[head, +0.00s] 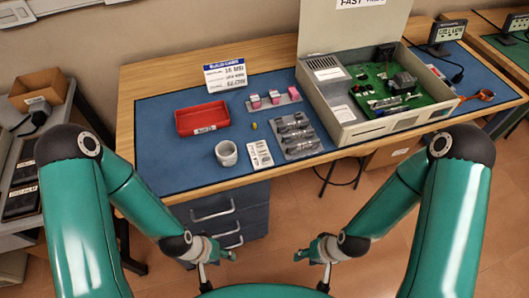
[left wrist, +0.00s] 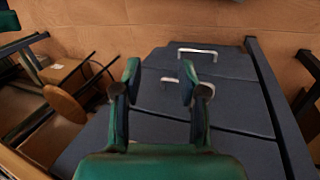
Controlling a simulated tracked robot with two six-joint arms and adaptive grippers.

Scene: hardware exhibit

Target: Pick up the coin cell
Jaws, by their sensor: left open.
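I cannot make out the coin cell for certain. An open beige computer case (head: 345,125) stands at the right of the bench, with a green circuit board (head: 412,92) carrying several parts inside. My left gripper (head: 229,256) is in front of the bench, below its top and far from the case. In the left wrist view it (left wrist: 160,75) is open, with nothing between its fingers and drawer fronts beyond. My right gripper (head: 303,256) is also low in front of the bench; its fingers are too small to read.
On the blue mat (head: 165,150) are a red bin (head: 202,118), a grey cup (head: 226,153), a small yellow-green item (head: 253,126), a white card (head: 260,154), a grey tray (head: 298,136), pink-and-white blocks (head: 274,97) and a sign (head: 225,75). Drawers (head: 222,215) are below.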

